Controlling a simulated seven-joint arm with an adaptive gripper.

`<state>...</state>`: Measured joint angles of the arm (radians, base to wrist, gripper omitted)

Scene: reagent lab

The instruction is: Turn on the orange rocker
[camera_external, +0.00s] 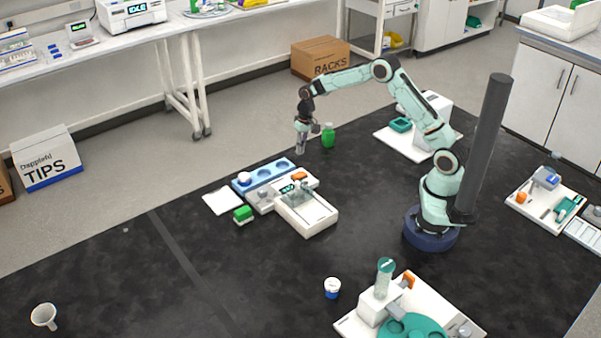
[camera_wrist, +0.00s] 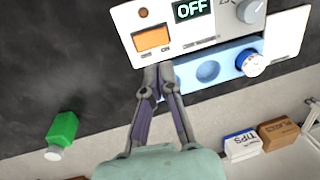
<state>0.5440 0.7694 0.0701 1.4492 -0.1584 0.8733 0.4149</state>
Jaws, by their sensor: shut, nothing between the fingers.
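The orange rocker (camera_wrist: 152,39) is set in the face of a white device in the wrist view, beside a display (camera_wrist: 194,10) that reads OFF. In the external view the orange rocker (camera_external: 299,176) shows small on top of the white device (camera_external: 308,212). My gripper (camera_wrist: 165,68) is shut and empty, its fingertips just below the rocker in the wrist view and apart from it as far as I can tell. In the external view my gripper (camera_external: 300,150) hangs above and behind the device.
A blue rack (camera_wrist: 222,66) with round wells and a white-capped jar (camera_wrist: 250,62) lies beside the device. A grey knob (camera_wrist: 250,11) sits right of the display. A green bottle (camera_wrist: 62,130) stands on the dark mat.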

